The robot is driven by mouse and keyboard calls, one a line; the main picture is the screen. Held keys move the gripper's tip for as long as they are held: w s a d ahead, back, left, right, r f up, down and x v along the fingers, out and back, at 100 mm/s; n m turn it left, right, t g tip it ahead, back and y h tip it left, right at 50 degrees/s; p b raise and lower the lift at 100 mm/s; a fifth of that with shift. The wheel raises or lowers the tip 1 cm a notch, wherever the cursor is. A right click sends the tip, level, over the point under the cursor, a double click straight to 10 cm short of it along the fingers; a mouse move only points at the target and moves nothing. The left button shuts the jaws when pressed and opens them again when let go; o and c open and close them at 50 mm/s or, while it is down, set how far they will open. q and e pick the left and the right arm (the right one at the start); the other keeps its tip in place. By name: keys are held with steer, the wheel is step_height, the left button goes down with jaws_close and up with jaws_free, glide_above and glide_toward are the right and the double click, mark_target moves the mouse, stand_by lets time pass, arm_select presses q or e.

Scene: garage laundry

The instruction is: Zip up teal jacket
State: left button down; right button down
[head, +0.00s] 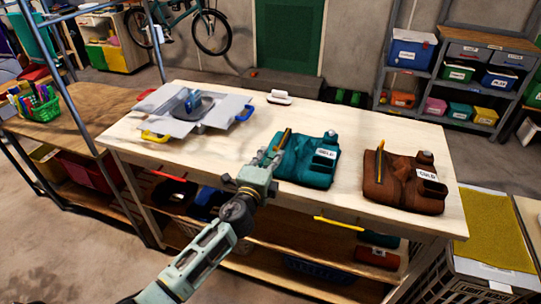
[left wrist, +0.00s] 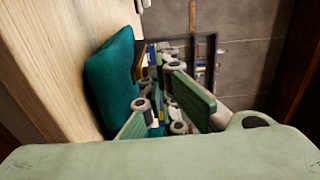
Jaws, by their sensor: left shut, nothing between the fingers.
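The teal jacket (head: 312,162) lies folded on the light wooden table, with a white label and an orange strip at its left edge. In the left wrist view the jacket (left wrist: 108,80) is a teal shape on the table, left of the fingers. My left gripper (head: 268,160) is at the jacket's left side, close to the orange strip. It is shut and empty; whether it touches the jacket cannot be told. Its fingers also show in the left wrist view (left wrist: 160,105). My right gripper is not in view.
A similar brown jacket (head: 408,183) lies to the right on the table (head: 240,105). A grey folding board (head: 185,112) with a dark round item lies at the left, and a white brush-like item (head: 279,98) at the back. Bare wood separates them.

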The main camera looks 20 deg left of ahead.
mark_target(274, 150)
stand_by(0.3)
arm_select(q)
steer(key=shift+w, duration=0.3)
steer(key=w+b, duration=0.1)
steer(key=w, duration=0.2)
steer(key=shift+w, duration=0.25)
